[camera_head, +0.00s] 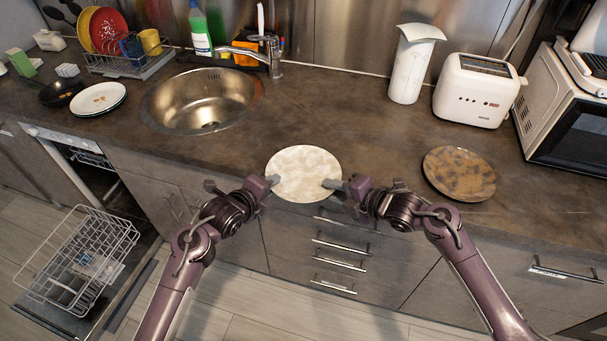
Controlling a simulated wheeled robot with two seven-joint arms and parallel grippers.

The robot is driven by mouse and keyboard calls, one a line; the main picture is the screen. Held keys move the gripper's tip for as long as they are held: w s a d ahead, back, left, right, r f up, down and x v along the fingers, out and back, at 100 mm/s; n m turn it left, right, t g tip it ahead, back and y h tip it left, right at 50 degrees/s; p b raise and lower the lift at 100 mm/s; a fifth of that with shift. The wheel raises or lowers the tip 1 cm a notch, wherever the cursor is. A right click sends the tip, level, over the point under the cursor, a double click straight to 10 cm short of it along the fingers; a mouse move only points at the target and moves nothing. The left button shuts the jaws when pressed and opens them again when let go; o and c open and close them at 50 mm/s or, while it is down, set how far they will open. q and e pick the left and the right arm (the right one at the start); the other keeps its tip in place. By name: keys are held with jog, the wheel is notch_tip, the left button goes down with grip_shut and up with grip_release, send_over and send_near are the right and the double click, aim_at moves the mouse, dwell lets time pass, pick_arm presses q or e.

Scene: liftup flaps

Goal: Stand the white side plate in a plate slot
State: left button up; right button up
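A round white side plate (304,173), with a faintly mottled face, is between my two grippers at the counter's front edge. Its face is turned up towards the camera. My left gripper (271,181) is at its left rim and my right gripper (334,184) at its right rim; both look shut on the rim, though the finger gaps are small in this view. A wire dish rack (150,68) stands at the back left, with a yellow plate (84,29) and a red plate (108,30) upright in it. Its free slots are hard to make out.
A sink (201,98) with a tap (272,56) lies between the plate and rack. White plates (98,99) and a dark pan (61,92) are at left. A brown plate (459,173) and toaster (478,89) are at right. The dishwasher's lower basket (82,262) is pulled out.

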jog(key=shift+c, duration=0.2)
pick_arm(q)
grip_shut()
pick_arm(e)
grip_shut()
pick_arm(q)
jog(key=shift+r, duration=0.15)
pick_arm(e)
jog(key=shift+r, duration=0.2)
